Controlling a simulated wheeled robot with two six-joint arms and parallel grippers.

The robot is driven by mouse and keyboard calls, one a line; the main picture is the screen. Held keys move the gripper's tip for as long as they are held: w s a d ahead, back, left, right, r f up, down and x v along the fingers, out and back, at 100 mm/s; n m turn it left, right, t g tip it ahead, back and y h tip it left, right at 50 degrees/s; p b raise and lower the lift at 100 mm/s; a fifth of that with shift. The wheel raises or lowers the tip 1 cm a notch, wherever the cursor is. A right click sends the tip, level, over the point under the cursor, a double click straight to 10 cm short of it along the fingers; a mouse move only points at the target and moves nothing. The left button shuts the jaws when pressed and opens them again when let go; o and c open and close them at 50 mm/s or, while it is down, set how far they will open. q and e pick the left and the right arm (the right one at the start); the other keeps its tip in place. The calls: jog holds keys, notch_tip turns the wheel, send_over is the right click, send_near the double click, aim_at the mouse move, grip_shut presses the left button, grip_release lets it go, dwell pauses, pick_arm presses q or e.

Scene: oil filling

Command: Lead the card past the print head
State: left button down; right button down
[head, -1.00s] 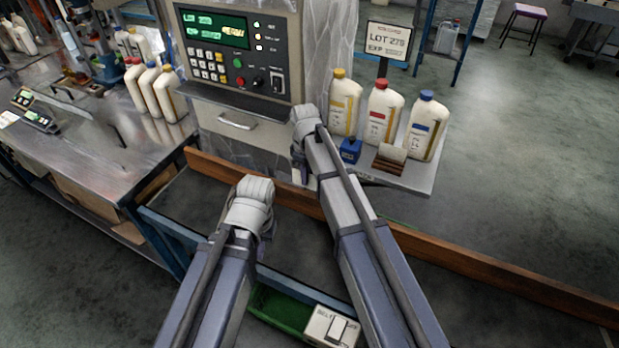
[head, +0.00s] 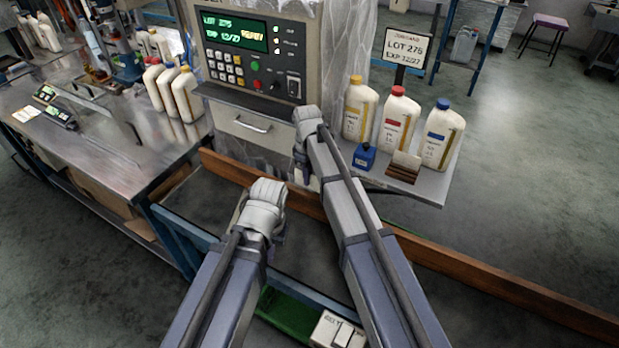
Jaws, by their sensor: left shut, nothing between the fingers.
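A pale card (head: 407,160) stands in a small brown wooden holder (head: 400,175) on the grey shelf at the right. A small blue block (head: 364,156) sits just left of the holder; I cannot tell whether it is the print head. My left gripper (head: 276,228) is shut and empty, low in front of the machine's drawer, its fingers mostly hidden behind the wrist. My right gripper (head: 304,152) is in front of the machine's right edge, left of the blue block and apart from it. Its fingers are hidden by its wrist, so its opening does not show.
A control panel (head: 252,50) with a green display stands above a drawer (head: 240,130). Three bottles with yellow, red (head: 397,122) and blue caps stand behind the card holder, before a LOT sign (head: 405,50). A brown rail (head: 470,280) crosses in front. A steel table (head: 90,140) is left.

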jog(key=shift+r, duration=0.1)
jog(key=s+a+r+p, duration=0.4)
jog(key=s+r+p, duration=0.1)
jog(key=s+p, duration=0.1)
jog(key=shift+r, duration=0.4)
